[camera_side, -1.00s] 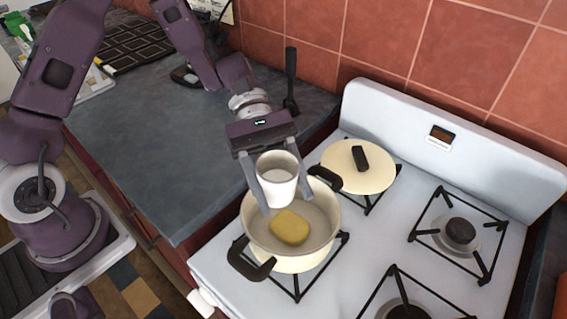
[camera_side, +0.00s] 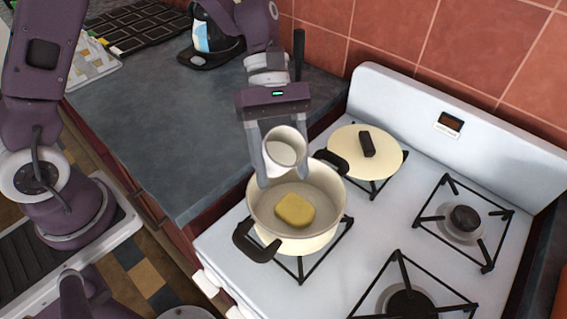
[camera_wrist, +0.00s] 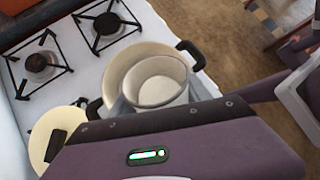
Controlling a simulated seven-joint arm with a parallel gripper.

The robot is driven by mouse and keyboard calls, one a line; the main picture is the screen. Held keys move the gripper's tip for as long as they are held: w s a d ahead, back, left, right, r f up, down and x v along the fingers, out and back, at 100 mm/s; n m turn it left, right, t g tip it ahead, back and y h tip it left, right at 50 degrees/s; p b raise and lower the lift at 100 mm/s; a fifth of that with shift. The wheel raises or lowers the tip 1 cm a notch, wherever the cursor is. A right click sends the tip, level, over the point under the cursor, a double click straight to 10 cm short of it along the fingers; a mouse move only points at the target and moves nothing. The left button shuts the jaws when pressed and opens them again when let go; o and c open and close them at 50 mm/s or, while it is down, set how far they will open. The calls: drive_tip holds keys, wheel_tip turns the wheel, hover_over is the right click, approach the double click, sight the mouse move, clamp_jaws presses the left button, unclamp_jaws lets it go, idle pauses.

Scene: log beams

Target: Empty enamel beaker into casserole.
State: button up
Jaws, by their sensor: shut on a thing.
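The white enamel beaker (camera_side: 281,152) is held between the fingers of my gripper (camera_side: 278,160) above the back-left part of the casserole. Its mouth tips towards the side camera and white contents show inside. The cream casserole (camera_side: 322,188) with black handles stands on the front-left burner, with a yellow block (camera_side: 294,210) on its bottom. In the wrist view the beaker (camera_wrist: 158,82) hides much of the casserole (camera_wrist: 122,62), and the yellow block is out of sight there.
The casserole's lid (camera_side: 386,152) lies on the back-left burner. The other burners (camera_side: 464,219) are bare. A tiled wall (camera_side: 420,45) rises behind the white stove (camera_side: 410,172). A dark counter (camera_side: 170,140) lies to the left, with a coffee maker (camera_side: 212,36) at its back.

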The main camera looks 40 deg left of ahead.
drive_tip(key=shift+a+y, duration=0.15)
drive_tip(key=shift+y, duration=0.35)
drive_tip(key=shift+a+f+n+y, duration=0.1)
drive_tip(key=shift+a+n+y, duration=0.1)
drive_tip(key=shift+y, duration=0.35)
drive_tip(key=shift+a+f+n+y, duration=0.1)
drive_tip(key=shift+n+y, duration=0.1)
drive_tip(key=shift+y, duration=0.35)
drive_tip(key=shift+d, duration=0.1)
drive_tip(key=shift+t+y, duration=0.3)
drive_tip(key=shift+y, duration=0.5)
drive_tip(key=shift+a+f, duration=0.1)
drive_tip(key=shift+a, duration=0.1)
drive_tip(key=shift+y, duration=0.3)
